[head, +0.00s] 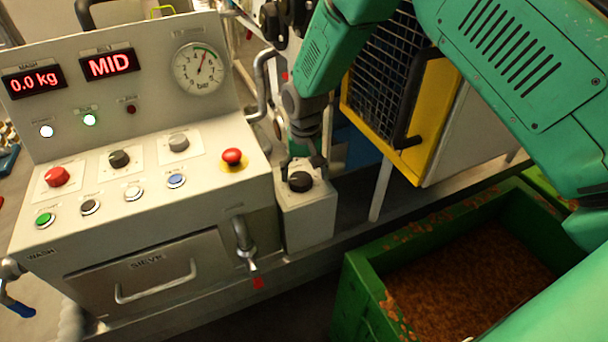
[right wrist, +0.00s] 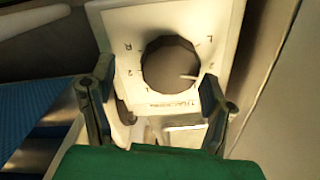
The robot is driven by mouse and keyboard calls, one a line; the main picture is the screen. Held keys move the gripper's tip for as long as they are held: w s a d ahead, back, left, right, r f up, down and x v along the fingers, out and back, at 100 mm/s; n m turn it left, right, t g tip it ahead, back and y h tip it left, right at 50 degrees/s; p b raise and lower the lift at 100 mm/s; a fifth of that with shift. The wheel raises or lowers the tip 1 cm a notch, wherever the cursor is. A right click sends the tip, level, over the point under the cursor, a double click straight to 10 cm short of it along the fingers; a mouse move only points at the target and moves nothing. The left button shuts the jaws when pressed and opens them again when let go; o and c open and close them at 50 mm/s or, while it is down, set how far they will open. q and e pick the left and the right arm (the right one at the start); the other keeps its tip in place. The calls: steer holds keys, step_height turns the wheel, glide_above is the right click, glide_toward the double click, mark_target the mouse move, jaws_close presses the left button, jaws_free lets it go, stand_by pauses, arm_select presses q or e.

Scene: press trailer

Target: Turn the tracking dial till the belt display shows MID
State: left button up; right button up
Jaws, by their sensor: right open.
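The belt display (head: 109,64) on the upright panel reads MID in red letters. The tracking dial (head: 300,181) is a round black knob on top of a small pale box beside the console. In the right wrist view, the dial (right wrist: 170,66) sits on a white plate with letters and numbers around it. Its white mark points right and slightly down in that view. My right gripper (head: 304,161) is just above the dial. Its fingers (right wrist: 148,84) are spread apart, with a visible gap to the knob, and hold nothing. My left gripper is not in view.
The console has a red mushroom button (head: 232,156), several other knobs and buttons, a pressure gauge (head: 199,67) and a 0.0 kg display (head: 34,80). A yellow-framed mesh guard (head: 419,160) stands behind the dial box. A green bin (head: 357,296) of brown material is at lower right.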

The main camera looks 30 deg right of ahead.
steer(key=shift+a+f, duration=0.4)
steer(key=shift+f, duration=0.1)
steer(key=shift+a+r, duration=0.1)
steer(key=shift+a, duration=0.45)
steer(key=shift+d, duration=0.3)
steer(key=c, duration=1.2)
steer(key=shift+o, duration=0.2)
steer(key=shift+s+d, duration=0.1)
steer(key=shift+d, duration=0.25)
steer(key=shift+a+n, duration=0.35)
steer(key=shift+n, duration=0.45)
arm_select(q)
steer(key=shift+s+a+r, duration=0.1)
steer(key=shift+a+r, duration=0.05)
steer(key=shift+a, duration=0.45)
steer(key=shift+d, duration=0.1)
arm_select(e)
steer(key=shift+d, duration=0.15)
steer(key=o, duration=1.1)
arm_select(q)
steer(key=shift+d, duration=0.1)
arm_select(e)
steer(key=shift+o, duration=0.3)
steer(key=shift+d+f, duration=0.1)
steer(key=shift+f, duration=0.1)
